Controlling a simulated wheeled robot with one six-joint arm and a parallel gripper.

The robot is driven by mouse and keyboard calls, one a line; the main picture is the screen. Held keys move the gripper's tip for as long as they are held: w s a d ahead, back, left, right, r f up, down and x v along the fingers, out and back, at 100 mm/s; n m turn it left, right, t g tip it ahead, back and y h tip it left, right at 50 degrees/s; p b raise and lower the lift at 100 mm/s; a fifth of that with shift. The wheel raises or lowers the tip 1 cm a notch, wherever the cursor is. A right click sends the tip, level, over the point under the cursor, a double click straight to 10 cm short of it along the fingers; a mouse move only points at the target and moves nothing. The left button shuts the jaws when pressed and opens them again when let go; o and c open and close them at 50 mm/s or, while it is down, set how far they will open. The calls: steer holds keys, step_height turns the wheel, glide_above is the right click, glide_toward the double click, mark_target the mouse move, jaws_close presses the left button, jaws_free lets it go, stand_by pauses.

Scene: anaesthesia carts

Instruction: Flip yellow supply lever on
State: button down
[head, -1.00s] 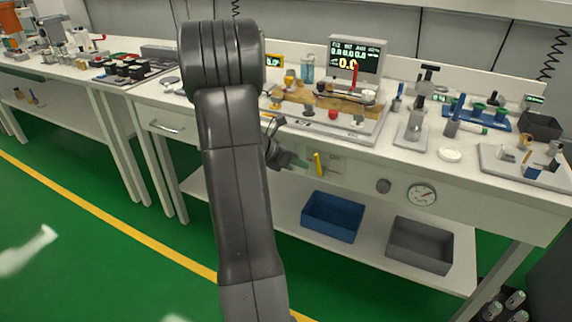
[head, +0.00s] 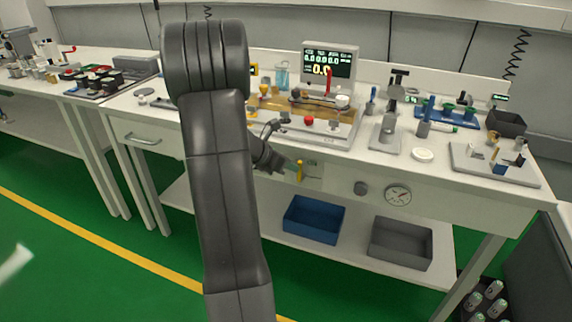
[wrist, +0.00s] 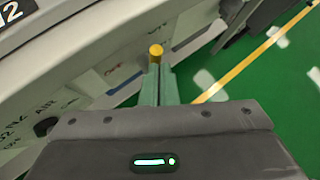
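The yellow supply lever (head: 300,171) sticks out from the front panel of the middle bench, below the worktop, and looks close to upright. In the wrist view its round yellow end (wrist: 155,50) shows right at the tips of my gripper (wrist: 158,68). The green fingers lie close together with only a thin dark gap. In the head view my gripper (head: 293,168) is just left of the lever, partly hidden behind my arm. The fingertips look very near the lever; I cannot tell whether they touch it.
A blue bin (head: 314,219) and a grey bin (head: 400,243) stand on the lower shelf. The green floor (head: 120,275) in front is open.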

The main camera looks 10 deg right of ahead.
stand_by(0.4)
steer(key=a+f+p+v, duration=0.1)
steer(key=f+p+v, duration=0.1)
steer(key=v, duration=1.1)
steer(key=shift+s+a, duration=0.3)
steer(key=shift+s, duration=0.05)
steer(key=shift+f, duration=0.1)
steer(key=w+d+r+b+x, duration=0.1)
steer(key=r+b+x, duration=0.1)
steer(key=x, duration=1.1)
steer(key=shift+d, duration=0.2)
